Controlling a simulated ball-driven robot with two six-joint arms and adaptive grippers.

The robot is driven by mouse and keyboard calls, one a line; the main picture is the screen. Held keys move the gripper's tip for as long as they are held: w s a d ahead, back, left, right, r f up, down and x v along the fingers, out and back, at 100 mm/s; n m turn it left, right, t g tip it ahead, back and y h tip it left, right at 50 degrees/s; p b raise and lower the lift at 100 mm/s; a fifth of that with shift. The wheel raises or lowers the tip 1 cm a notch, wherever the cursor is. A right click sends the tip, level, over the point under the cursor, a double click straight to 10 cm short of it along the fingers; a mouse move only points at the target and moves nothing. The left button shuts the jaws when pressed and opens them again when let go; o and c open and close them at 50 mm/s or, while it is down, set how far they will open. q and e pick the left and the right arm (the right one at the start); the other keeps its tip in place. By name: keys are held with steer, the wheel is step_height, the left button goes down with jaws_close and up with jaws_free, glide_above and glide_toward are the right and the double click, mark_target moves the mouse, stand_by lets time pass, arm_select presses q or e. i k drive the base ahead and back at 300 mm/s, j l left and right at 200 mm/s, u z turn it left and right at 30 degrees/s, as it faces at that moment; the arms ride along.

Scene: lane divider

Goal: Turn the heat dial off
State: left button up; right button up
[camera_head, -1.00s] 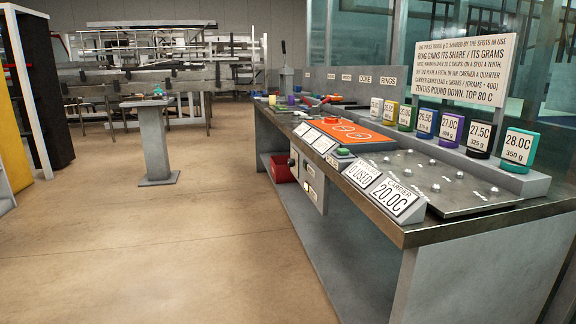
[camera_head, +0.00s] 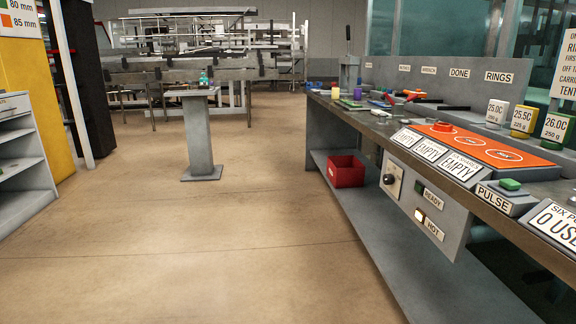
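The heat dial (camera_head: 389,180) is a small dark knob on a light plate. It sits on the grey front panel (camera_head: 412,214) under the bench top, right of the picture's middle. Its pointer is too small to read. A lit lamp (camera_head: 420,216) beside the label HOT (camera_head: 434,230) glows on the same panel, below the dial. A dark green lamp beside the label READY (camera_head: 432,198) looks unlit. Neither of my grippers shows in this view.
The workbench (camera_head: 352,131) runs along the right, with an orange heating plate (camera_head: 487,146) and a green PULSE button (camera_head: 510,184) on top. A red bin (camera_head: 345,171) sits on its lower shelf. A grey pedestal (camera_head: 199,135) stands ahead. The floor between is clear.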

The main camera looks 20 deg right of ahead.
mark_target(388, 179)
steer(key=i+j+u, duration=0.1)
steer(key=i, duration=0.5)
steer(key=i+j+u, duration=0.1)
steer(key=i, duration=0.55)
steer(key=i+z, duration=0.4)
steer(key=i+j+z, duration=0.15)
steer(key=z, duration=0.2)
steer(key=i+j+z, duration=0.4)
steer(key=k+l, duration=0.1)
